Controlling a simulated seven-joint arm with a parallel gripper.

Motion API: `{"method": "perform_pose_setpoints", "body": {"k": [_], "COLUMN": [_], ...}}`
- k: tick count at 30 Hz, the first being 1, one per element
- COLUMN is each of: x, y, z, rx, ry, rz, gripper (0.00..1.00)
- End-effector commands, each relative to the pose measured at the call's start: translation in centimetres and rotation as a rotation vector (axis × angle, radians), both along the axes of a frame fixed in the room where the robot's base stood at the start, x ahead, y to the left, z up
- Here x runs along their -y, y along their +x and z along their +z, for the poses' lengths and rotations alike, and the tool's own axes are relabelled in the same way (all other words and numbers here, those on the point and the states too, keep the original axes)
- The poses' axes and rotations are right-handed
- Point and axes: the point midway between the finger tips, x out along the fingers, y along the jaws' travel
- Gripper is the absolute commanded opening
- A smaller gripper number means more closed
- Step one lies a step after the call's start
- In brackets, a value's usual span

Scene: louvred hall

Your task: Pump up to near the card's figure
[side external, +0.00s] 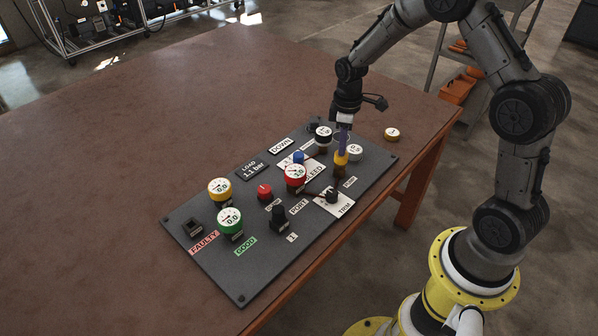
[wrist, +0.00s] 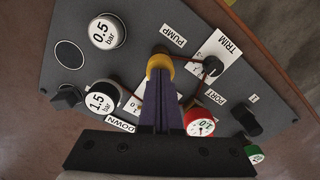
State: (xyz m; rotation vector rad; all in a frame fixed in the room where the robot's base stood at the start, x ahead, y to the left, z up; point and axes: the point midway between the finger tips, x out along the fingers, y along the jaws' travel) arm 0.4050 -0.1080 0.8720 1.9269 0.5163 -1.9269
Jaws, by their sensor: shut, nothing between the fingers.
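The dark grey panel (side external: 245,285) lies on the table. Its small card (side external: 255,168) reads LOAD 1.1 bar. The yellow-topped pump knob (side external: 341,158) stands near the panel's right end, beside the PUMP label (wrist: 174,36) in the wrist view. My gripper (side external: 343,148) is shut and empty, its purple fingers pointing down at the yellow knob (wrist: 160,65). I cannot tell whether the fingertips touch it. A red-rimmed gauge (side external: 295,174) stands left of the pump and also shows in the wrist view (wrist: 200,122); its reading is too small to tell.
Yellow-rimmed (side external: 219,187) and green-rimmed (side external: 229,219) gauges stand by FAULTY and GOOD labels. A blue knob (side external: 298,157), red knob (side external: 265,192) and TRIM knob (side external: 332,195) stand nearby. Round pieces read 0.5 bar (wrist: 104,32) and 1.5 bar (wrist: 101,98). The table's left is clear.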

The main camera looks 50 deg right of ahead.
Motion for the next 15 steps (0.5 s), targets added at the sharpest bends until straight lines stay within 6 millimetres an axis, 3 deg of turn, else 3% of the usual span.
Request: {"method": "perform_pose_setpoints", "body": {"k": [5,15], "x": [0.0,0.0], "y": [0.1,0.1], "z": [0.5,4.2], "rx": [0.001,0.003], "ry": [0.0,-0.001], "rz": [0.0,0.0], "gripper": [0.0,0.0]}}
